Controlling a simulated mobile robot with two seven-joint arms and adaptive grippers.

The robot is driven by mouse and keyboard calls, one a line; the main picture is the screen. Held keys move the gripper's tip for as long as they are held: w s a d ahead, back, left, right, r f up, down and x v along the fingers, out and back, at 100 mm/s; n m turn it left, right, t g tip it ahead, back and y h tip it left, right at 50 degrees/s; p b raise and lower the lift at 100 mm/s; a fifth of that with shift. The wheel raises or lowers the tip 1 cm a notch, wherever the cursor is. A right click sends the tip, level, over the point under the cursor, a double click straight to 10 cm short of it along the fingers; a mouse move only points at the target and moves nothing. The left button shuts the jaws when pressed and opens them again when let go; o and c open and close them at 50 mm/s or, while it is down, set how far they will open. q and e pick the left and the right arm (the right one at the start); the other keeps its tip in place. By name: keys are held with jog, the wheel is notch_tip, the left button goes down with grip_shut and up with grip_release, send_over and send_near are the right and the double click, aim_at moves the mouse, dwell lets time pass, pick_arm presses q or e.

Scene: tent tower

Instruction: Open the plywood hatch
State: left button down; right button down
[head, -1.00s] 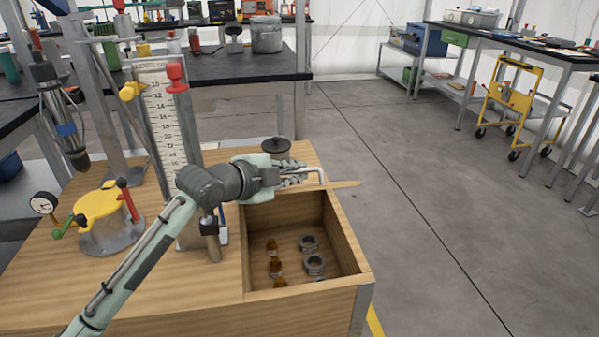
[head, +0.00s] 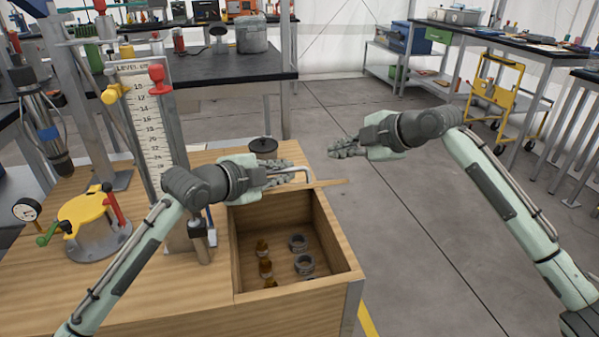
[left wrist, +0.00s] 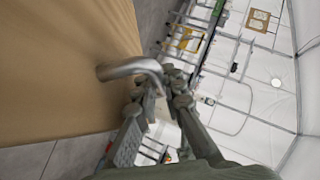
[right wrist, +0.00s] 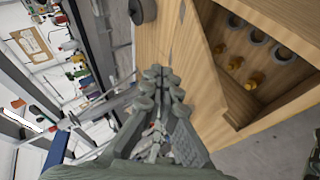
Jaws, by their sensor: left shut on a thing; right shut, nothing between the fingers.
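The plywood hatch (left wrist: 60,70) fills the left of the left wrist view, with a bent metal handle (left wrist: 128,69) on it. In the head view only a thin wooden edge of the hatch (head: 330,183) shows, behind the uncovered compartment (head: 345,235). My left gripper (head: 298,172) is shut on the handle; its fingers also show at the handle's end in the left wrist view (left wrist: 167,88). My right gripper (head: 338,150) is shut and empty, in the air right of and beyond the handle. The hatch's exact tilt is hard to tell.
Metal rings (head: 304,264) and amber pieces (head: 264,267) lie in the compartment. A dark round knob (head: 263,145) stands behind my left gripper. A level gauge (head: 150,120) and yellow-topped fixture (head: 88,212) stand left. Open floor (head: 420,250) lies right.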

jog(key=s+a+r+n, duration=0.1)
jog(key=s+a+n, duration=0.1)
jog(key=n, duration=0.1)
jog(key=s+a+r+n+g+h, duration=0.1)
jog(key=s+a+r+n, duration=0.1)
jog(key=n, duration=0.1)
jog(key=s+a+r+n+h, duration=0.1)
jog(key=s+a+n, duration=0.1)
jog(key=n, duration=0.1)
jog(key=shift+s+r+g, duration=0.15)
jog(key=shift+s+g, duration=0.1)
jog(key=shift+g, duration=0.05)
jog(key=s+r+n+h, duration=0.2)
jog(key=s+n+h, duration=0.25)
jog(key=n, duration=0.35)
jog(key=shift+y, duration=0.35)
jog(key=x, duration=0.9)
jog(key=shift+s+a+f, duration=0.15)
jog(key=shift+s+f, duration=0.05)
